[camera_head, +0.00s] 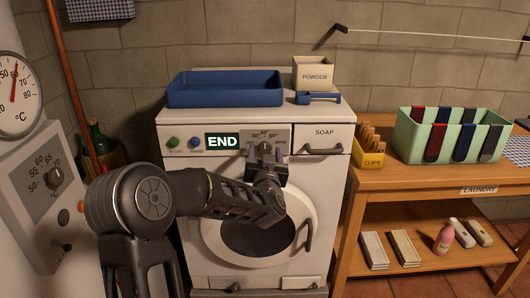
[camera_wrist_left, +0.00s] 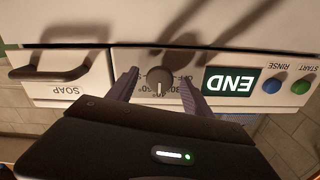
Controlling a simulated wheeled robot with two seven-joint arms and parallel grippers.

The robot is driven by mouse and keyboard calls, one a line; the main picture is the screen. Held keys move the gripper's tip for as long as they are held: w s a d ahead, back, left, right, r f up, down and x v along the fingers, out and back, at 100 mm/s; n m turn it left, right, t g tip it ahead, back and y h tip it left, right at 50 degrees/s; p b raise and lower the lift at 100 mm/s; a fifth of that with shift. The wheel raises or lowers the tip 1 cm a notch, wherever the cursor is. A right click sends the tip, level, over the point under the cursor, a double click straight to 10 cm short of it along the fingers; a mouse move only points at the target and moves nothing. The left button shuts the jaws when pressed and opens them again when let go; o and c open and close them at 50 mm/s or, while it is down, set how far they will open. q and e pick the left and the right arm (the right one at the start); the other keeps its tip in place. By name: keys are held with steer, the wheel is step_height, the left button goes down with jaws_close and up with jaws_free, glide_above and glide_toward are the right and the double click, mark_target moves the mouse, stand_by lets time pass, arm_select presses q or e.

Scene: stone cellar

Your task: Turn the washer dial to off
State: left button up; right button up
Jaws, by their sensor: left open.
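The washer (camera_head: 174,150) is a white front-loader with a display reading "END". Its round dark dial (camera_head: 265,147) is on the control panel right of the display. My left gripper (camera_head: 266,157) is at the dial, its arm crossing in front of the washer. In the left wrist view, which is upside down, the dial (camera_wrist_left: 160,82) stands between the two open fingers (camera_wrist_left: 157,88), with gaps on both sides. A pale mark on the dial points down in that view; "OFF" is printed to the dial's right there. My right gripper is out of view.
A blue tray (camera_head: 225,99) and a powder box (camera_head: 314,73) stand on the washer. The soap drawer handle (camera_head: 323,151) juts out right of the dial. A wooden table (camera_head: 400,181) with a green organizer (camera_head: 402,140) is at right, a thermostat panel (camera_head: 40,180) at left.

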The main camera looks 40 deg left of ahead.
arm_select(q)
steer(key=shift+c, duration=0.6)
jaws_close()
